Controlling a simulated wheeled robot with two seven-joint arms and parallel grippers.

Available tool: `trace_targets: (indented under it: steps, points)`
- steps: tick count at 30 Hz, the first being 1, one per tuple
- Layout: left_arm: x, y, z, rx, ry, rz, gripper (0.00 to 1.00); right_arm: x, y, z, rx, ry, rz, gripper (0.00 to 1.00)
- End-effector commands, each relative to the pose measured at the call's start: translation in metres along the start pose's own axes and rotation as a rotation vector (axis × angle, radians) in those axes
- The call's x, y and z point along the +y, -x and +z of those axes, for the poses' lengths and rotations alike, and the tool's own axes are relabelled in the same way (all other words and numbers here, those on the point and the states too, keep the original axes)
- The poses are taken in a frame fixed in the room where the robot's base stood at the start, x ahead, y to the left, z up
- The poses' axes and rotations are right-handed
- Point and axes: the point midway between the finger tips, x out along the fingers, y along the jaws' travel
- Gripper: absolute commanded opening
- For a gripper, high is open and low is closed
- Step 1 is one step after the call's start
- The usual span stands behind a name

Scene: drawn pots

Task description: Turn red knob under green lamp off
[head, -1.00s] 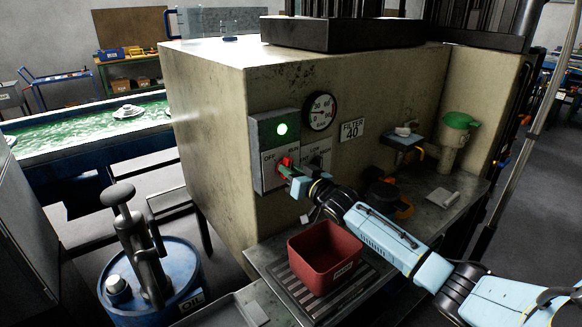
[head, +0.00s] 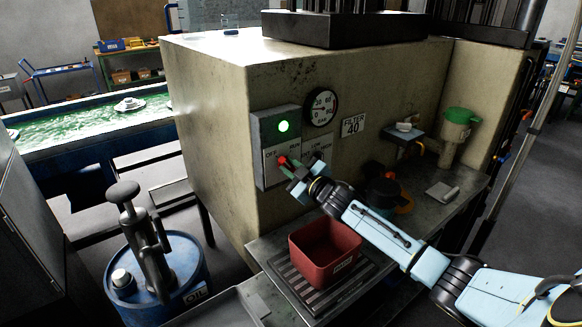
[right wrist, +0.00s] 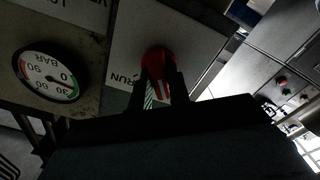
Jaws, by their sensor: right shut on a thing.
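The red knob (head: 283,161) sits on a grey control box (head: 260,143) on the side of the beige machine. The green lamp (head: 283,126) above it is lit. OFF is printed left of the knob and RUN right of it in the head view. My right gripper (head: 291,168) is at the knob, its fingers shut on it. In the right wrist view the red knob (right wrist: 158,62) shows between the two dark fingers (right wrist: 160,82), with RUN beside it. The fingers hide part of the knob, so its exact angle is unclear. My left gripper is not in view.
A round pressure gauge (head: 320,107) and a FILTER 40 label (head: 353,126) are right of the box. A red bin (head: 326,253) stands below my right arm. A blue oil drum (head: 180,268) with a pump stands at lower left.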

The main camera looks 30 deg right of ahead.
Motion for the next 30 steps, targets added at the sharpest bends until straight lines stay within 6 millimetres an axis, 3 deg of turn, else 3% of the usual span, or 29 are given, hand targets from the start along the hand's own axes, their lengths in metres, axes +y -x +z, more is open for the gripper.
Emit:
trace_targets:
  steps: [22, 23, 24, 27, 30]
  points:
    - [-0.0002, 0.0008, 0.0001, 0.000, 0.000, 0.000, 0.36, -0.0013, 0.0002, 0.0003, 0.000, 0.094, -0.001, 0.00]
    - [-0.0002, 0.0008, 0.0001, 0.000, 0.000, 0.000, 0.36, -0.0013, 0.0002, 0.0003, 0.000, 0.094, -0.001, 0.19]
    - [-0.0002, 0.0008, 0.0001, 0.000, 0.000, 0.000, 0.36, -0.0013, 0.0002, 0.0003, 0.000, 0.093, -0.001, 0.25]
    - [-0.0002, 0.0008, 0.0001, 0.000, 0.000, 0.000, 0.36, -0.0012, 0.0001, 0.0002, 0.000, 0.093, -0.001, 0.38]
    - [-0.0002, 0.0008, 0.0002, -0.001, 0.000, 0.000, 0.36, -0.0010, 0.0001, 0.0001, 0.000, 0.092, -0.001, 0.40]
